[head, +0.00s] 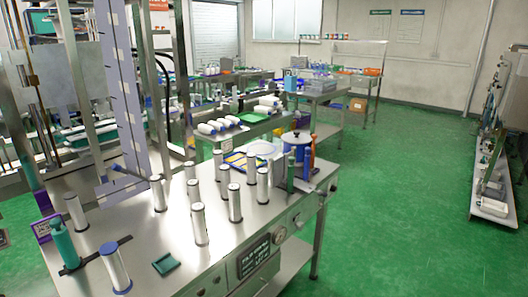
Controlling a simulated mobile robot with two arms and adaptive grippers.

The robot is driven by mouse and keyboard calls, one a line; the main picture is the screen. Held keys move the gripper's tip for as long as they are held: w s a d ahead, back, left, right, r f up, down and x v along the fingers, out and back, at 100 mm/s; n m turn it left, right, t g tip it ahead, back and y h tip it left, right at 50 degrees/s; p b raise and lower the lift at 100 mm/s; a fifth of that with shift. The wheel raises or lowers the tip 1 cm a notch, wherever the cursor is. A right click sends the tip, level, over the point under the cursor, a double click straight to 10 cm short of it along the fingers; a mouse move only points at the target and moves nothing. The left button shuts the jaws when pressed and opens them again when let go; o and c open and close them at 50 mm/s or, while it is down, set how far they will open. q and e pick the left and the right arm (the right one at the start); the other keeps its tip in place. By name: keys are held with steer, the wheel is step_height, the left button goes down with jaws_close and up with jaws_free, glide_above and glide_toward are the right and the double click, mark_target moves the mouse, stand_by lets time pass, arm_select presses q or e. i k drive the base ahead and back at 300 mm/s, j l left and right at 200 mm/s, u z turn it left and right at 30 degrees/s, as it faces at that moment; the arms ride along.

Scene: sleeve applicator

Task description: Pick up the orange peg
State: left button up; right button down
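A slim upright orange peg (312,153) stands at the far right end of the steel bench, beside a blue peg (306,167) and behind a dark green peg (290,172). Its lower part is partly hidden by the blue peg. A white round piece (296,138) is just left of its upper part. Neither of my grippers shows in the head view, so nothing is seen touching the orange peg.
Several white cylinders with metallic ends, one of them here (199,223), stand across the steel bench (180,260). A tall metal frame (122,85) rises at the back left. Green floor (400,220) lies open at right.

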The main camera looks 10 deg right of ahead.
mark_target(312, 168)
steer(key=i+l+u, duration=0.45)
steer(key=l, duration=0.15)
steer(key=l+u, duration=0.25)
steer(key=i+l+u, duration=0.2)
steer(key=l, duration=0.25)
steer(key=l+u, duration=0.25)
steer(key=l, duration=0.1)
